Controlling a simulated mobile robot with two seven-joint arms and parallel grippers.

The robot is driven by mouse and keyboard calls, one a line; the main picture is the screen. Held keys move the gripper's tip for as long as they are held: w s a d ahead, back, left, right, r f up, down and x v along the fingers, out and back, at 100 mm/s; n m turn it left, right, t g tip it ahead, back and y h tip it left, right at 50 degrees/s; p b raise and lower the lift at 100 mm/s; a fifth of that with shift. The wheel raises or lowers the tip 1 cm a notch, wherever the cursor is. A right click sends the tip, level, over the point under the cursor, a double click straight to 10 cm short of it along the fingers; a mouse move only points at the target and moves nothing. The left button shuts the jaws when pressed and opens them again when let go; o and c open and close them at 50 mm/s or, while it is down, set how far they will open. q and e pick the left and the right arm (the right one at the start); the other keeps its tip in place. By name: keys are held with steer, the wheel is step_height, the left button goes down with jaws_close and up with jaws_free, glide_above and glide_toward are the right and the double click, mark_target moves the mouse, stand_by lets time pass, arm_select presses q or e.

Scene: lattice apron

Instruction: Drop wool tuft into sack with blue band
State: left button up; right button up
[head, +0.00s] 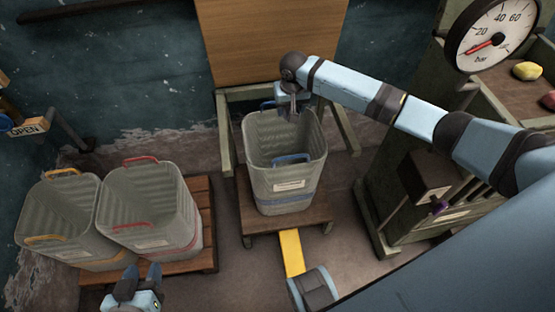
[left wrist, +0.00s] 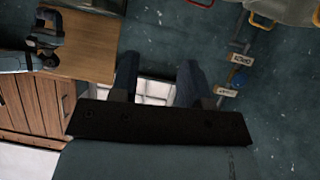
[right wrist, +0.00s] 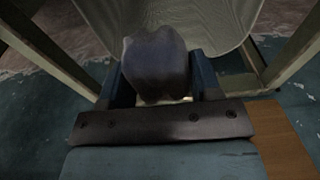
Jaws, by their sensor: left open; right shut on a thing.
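The sack with the blue band (head: 282,200) stands open on a low wooden platform in the middle of the head view, with blue handles on its rim. My right gripper (head: 288,110) hangs over the back part of its mouth. In the right wrist view it is shut on a grey-purple wool tuft (right wrist: 155,65), with the pale sack wall (right wrist: 215,22) behind the tuft. The tuft is hard to make out in the head view. My left gripper (head: 142,275) is open and empty at the lower left, in front of the red-handled sack.
A red-handled sack (head: 150,215) and a yellow-handled sack (head: 55,215) stand side by side on a pallet at left. A wooden panel (head: 270,40) rises behind the middle sack. A dial gauge (head: 490,35) and a bench with yellow (head: 527,71) and red lumps are at right.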

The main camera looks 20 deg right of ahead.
steer(key=shift+w+f, duration=0.2)
steer(key=shift+f+b, duration=0.3)
steer(key=shift+b, duration=0.15)
step_height(320, 180, down, 3)
steer(key=b, duration=0.4)
steer(key=shift+s, duration=0.15)
arm_select(q)
steer(key=w+d+r+t+h+b, duration=0.2)
steer(key=d+r+t+h, duration=0.1)
steer(key=r, duration=0.4)
steer(key=shift+w+d+t+h, duration=0.2)
steer(key=shift+d+t+h, duration=0.1)
steer(key=shift+d+t, duration=0.4)
arm_select(e)
steer(key=shift+f, duration=0.95)
steer(key=o, duration=1)
